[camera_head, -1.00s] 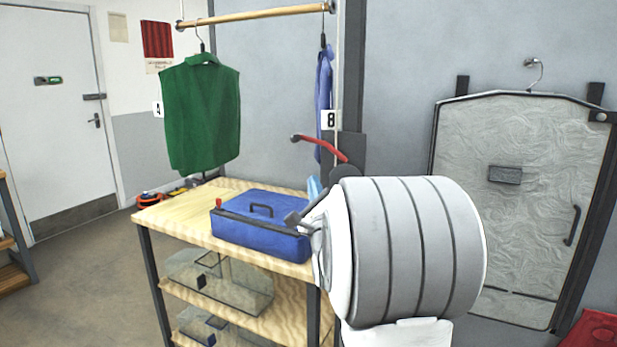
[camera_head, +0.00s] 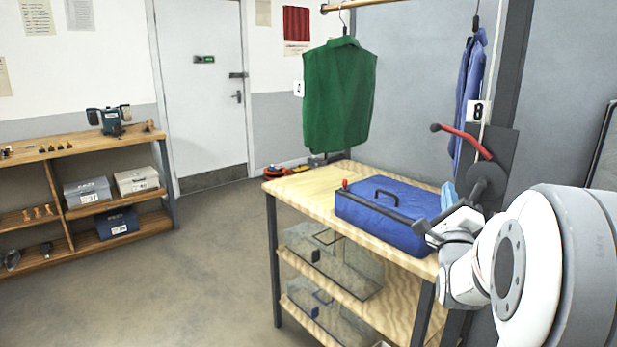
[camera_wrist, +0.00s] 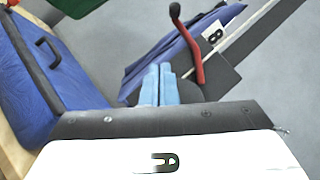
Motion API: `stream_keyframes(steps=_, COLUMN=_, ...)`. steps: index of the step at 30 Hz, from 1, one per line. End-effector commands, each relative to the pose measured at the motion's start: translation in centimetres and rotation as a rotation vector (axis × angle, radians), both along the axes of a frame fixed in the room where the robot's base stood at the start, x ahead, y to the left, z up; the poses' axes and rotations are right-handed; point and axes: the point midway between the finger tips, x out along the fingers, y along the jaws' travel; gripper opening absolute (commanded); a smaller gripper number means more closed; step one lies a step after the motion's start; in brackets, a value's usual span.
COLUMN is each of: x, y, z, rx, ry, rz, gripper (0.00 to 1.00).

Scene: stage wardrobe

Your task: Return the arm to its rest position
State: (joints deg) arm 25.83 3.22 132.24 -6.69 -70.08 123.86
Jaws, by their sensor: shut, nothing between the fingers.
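My gripper (camera_wrist: 158,85) shows in the wrist view as two light blue fingers, shut together with nothing between them. In the head view its light blue tip (camera_head: 447,195) shows just beyond the right end of the blue case (camera_head: 385,212), partly hidden by my arm's wrist. My arm (camera_head: 560,260) fills the lower right of the head view, bent, with its wrist above the right end of the wooden bench (camera_head: 300,193).
A red lever (camera_head: 463,140) on a dark plate stands close beyond my gripper. A green vest (camera_head: 340,95) and a blue garment (camera_head: 468,90) hang from the rail (camera_head: 345,6). A shelf unit (camera_head: 75,147) stands at left. The floor (camera_head: 190,270) between is clear.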

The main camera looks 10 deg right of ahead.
Motion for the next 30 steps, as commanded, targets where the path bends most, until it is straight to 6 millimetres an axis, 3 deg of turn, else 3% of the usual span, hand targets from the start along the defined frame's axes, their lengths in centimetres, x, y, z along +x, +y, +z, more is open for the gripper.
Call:
stream_keyframes(steps=4, x=0.6, y=2.3, z=-0.1, rx=-0.136, ry=0.234, rz=-0.048, gripper=0.00)
stream_keyframes(steps=8, x=0.3, y=5.1, z=-1.7, rx=-0.332, ry=0.525, rz=-0.056, gripper=0.00)
stream_keyframes(steps=14, x=-2.6, y=9.9, z=-4.5, rx=-0.695, ry=0.938, rz=0.054, gripper=0.00)
stream_keyframes(steps=17, x=-5.2, y=12.3, z=-5.9, rx=-0.899, ry=1.113, rz=0.166, gripper=0.00)
stream_keyframes(steps=22, x=-11.1, y=16.2, z=-7.6, rx=-1.267, ry=1.337, rz=0.445, gripper=0.00)
stream_keyframes(steps=30, x=-21.1, y=20.3, z=-8.4, rx=-1.754, ry=1.430, rz=0.975, gripper=0.00)
